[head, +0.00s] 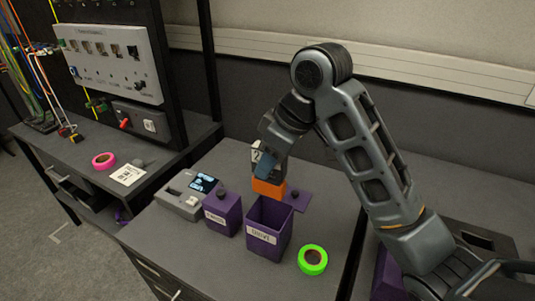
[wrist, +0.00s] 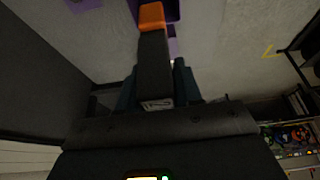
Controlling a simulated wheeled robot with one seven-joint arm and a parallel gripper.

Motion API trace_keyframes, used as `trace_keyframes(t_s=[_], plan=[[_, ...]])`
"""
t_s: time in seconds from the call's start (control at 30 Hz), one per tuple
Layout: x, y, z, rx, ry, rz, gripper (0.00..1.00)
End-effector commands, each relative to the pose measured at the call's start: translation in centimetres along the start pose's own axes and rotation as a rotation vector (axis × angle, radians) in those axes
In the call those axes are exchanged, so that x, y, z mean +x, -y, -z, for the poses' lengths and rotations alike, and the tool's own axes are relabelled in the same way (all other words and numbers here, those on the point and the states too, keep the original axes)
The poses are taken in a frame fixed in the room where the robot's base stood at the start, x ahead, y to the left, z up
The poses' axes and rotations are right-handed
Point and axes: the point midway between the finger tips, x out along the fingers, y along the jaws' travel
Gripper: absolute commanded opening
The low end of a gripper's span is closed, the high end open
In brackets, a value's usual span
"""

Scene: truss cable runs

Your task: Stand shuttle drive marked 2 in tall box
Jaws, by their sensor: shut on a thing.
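My gripper (head: 266,160) is shut on the shuttle drive, a dark body with an orange end (head: 268,187) and a white label reading 2. It hangs upright, orange end down. The tall box (head: 268,245) is purple, open-topped, with a front label that seems to read DRIVE. The orange end is close to the box's back rim in the head view; whether it is over the opening I cannot tell. In the wrist view the drive (wrist: 154,65) extends from between the fingers, its orange end beside a purple edge.
A shorter purple box (head: 222,215) with a black knob stands left of the tall box. A purple lid (head: 297,198) with a knob lies behind right. A green tape roll (head: 312,260) sits at right, a grey device (head: 188,195) at left. Pink tape (head: 104,160) lies on the other bench.

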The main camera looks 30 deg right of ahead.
Motion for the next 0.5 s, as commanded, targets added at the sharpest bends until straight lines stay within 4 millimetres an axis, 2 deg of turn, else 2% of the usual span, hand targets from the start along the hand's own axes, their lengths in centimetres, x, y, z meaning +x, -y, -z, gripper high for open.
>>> trace_keyframes(t_s=[0.5], plan=[[4.5, 0.0, -1.9, 0.001, 0.001, 0.001, 0.0]])
